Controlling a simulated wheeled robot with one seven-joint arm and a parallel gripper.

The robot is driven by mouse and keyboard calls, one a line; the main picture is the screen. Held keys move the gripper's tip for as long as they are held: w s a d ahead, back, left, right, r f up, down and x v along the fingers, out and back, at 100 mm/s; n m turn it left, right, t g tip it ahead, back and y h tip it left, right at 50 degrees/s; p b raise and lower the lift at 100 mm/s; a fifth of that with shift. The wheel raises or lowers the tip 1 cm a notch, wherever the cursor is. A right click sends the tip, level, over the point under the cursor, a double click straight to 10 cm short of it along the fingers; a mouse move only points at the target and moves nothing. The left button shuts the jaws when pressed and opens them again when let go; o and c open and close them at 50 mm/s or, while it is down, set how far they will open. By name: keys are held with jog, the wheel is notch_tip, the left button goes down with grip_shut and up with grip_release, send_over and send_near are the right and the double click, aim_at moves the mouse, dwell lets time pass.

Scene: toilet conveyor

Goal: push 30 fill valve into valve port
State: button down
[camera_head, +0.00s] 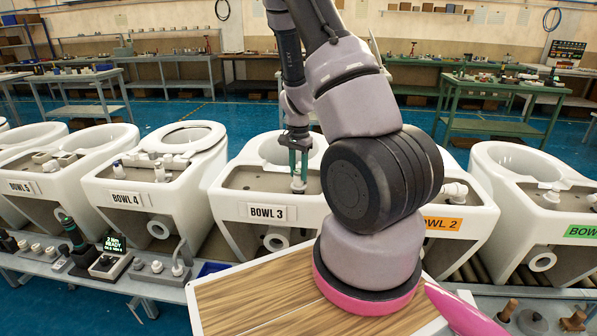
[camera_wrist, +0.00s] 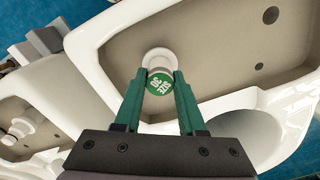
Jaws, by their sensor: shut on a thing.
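My gripper (camera_head: 298,172) reaches down into the open tank of the bowl labelled BOWL 3 (camera_head: 235,212). In the wrist view its two green fingers (camera_wrist: 160,82) are shut on the fill valve (camera_wrist: 159,84), which has a green top marked SIZE 30. A white round part (camera_wrist: 160,57) shows just beyond the green top. The valve's lower end is hidden below its top and the fingers, so I cannot tell whether it touches the tank floor (camera_wrist: 215,50). The valve port cannot be made out under the valve. Two dark round holes (camera_wrist: 271,15) show farther right in the tank floor.
Bowls labelled BOWL 4 (camera_head: 125,199) and BOWL 2 (camera_head: 443,224) stand on either side. A bench with a READY display (camera_head: 112,243) and several loose parts is at the front left.

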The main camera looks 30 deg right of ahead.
aim_at(298, 170)
jog(key=shift+f, duration=0.85)
jog(key=shift+c, duration=2)
grip_release()
notch_tip(298, 170, up, 11)
jog(key=shift+f, duration=0.15)
